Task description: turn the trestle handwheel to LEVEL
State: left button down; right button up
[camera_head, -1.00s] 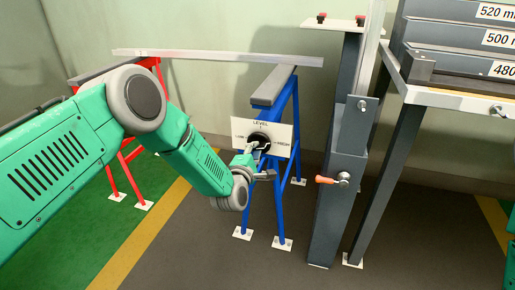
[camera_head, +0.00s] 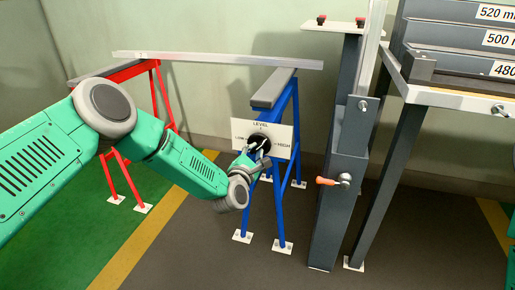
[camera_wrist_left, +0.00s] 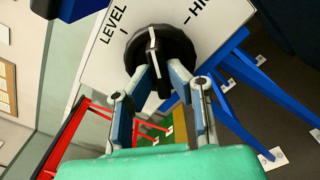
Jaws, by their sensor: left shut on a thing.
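The black trestle handwheel (camera_head: 259,142) sits on a white plate (camera_head: 283,131) on the blue trestle. The plate reads LEVEL at the top, LOW at left and HIGH at right. In the left wrist view the handwheel (camera_wrist_left: 172,45) carries a white line, which lies between the LEVEL and HIGH marks. My left gripper (camera_head: 257,152) reaches it from the lower left. In the left wrist view my left gripper (camera_wrist_left: 161,80) is shut on the handwheel, a finger either side of its black lower part. My right gripper is out of view.
A long pale profile (camera_head: 215,59) lies across the red trestle (camera_head: 118,172) and the blue trestle (camera_head: 281,185). A grey column (camera_head: 334,195) with an orange-handled lever (camera_head: 326,181) stands right of the handwheel. A rack with labelled shelves (camera_head: 450,40) is at the far right.

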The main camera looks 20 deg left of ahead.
pick_arm(q)
jog(key=shift+s+d+f, duration=0.1)
jog(key=shift+s+f, duration=0.05)
jog(key=shift+f, duration=0.2)
jog(key=n, duration=0.4)
jog(key=shift+n, duration=0.3)
jog(key=n, duration=0.3)
jog(key=shift+f+n, duration=0.1)
jog(key=shift+n, duration=0.3)
jog(key=c, duration=1.4)
grip_release()
jog(key=shift+c, duration=0.2)
jog(key=shift+r, duration=0.2)
